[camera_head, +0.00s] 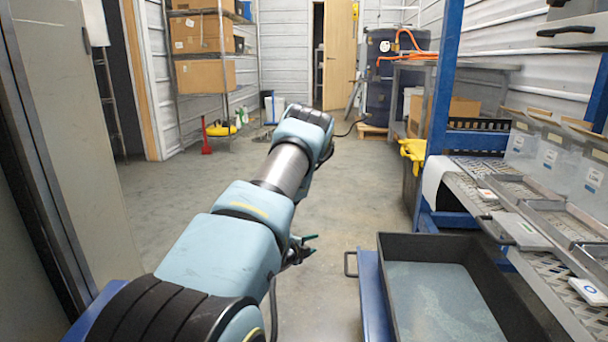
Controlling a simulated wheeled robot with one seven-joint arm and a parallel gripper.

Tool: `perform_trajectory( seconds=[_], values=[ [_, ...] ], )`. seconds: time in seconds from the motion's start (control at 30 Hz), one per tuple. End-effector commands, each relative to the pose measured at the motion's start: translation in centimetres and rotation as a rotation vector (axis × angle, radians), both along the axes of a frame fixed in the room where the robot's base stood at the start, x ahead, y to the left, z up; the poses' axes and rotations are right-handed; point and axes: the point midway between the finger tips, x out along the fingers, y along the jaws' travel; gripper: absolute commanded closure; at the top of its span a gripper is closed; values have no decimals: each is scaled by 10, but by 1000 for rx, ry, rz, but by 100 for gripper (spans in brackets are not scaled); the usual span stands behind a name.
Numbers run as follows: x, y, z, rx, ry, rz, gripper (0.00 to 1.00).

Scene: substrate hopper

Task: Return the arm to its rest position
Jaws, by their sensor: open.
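My arm (240,220) reaches forward from the bottom of the head view, over the open floor. Its light blue and dark links bend down at the far end. My gripper (308,243) shows partly behind the arm, on its right side, with thin fingertips pointing right. It is open and I see nothing in it. The rest of the gripper is hidden by the arm.
A black tray (384,259) with a grey bottom stands at lower right. A blue-framed bench (439,147) with perforated shelves and clear bins is beyond it. Cardboard boxes (207,77) fill a rack at back left. The floor (345,192) ahead is clear.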

Motion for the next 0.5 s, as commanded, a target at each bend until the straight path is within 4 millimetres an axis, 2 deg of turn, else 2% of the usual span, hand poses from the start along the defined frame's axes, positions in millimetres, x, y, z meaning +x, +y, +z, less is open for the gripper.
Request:
perform_trajectory(
  seconds=[0.03,0.17,0.27,0.37,0.5],
  values=[
    [7,8,22,-25,52,75,53],
    [8,32,60,-100,221,282,53],
    [-3,49,88,-169,349,439,53],
    [-24,64,115,-245,477,597,53],
    [-66,81,151,-355,649,813,53]
  ],
)
